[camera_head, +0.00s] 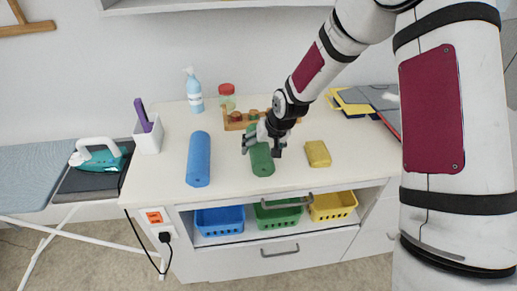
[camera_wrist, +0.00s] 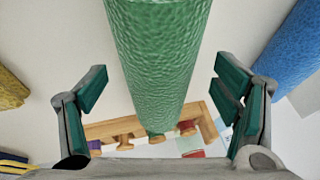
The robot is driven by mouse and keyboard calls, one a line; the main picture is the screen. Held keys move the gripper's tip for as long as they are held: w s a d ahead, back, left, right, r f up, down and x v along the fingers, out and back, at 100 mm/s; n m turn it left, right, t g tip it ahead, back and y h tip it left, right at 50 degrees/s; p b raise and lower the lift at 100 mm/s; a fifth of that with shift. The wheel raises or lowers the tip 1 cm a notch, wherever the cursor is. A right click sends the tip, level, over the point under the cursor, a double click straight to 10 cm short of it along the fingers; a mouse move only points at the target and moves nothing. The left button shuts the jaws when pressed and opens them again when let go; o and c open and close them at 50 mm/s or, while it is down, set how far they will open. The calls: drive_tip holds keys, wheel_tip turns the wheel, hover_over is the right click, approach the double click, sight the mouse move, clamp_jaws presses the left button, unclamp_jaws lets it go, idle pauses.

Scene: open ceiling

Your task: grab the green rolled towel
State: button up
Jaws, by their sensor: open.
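The green rolled towel (camera_head: 262,160) lies on the white countertop, between a blue rolled towel (camera_head: 198,159) and a yellow folded or rolled towel (camera_head: 317,154). My gripper (camera_head: 264,146) is over the green towel and hides part of it. In the wrist view the green towel (camera_wrist: 158,55) runs down the middle, between the two spread fingers of my gripper (camera_wrist: 161,100). The fingers are open, with a gap on each side of the towel. The blue towel (camera_wrist: 292,45) is at the right there and the yellow one (camera_wrist: 10,90) at the left.
A wooden rack (camera_head: 235,121) with pegs stands behind the towel. A spray bottle (camera_head: 194,90), a red-lidded jar (camera_head: 227,96) and a white holder (camera_head: 148,135) stand further back and left. Blue (camera_head: 220,220), green (camera_head: 278,213) and yellow (camera_head: 333,205) baskets sit in the open drawer below.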

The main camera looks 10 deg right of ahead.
drive_tip(key=shift+x, duration=1.4)
drive_tip(key=shift+s, duration=0.1)
drive_tip(key=shift+c, duration=0.6)
drive_tip(key=c, duration=1.3)
drive_tip(key=shift+o, duration=0.2)
drive_tip(key=shift+r, duration=0.15)
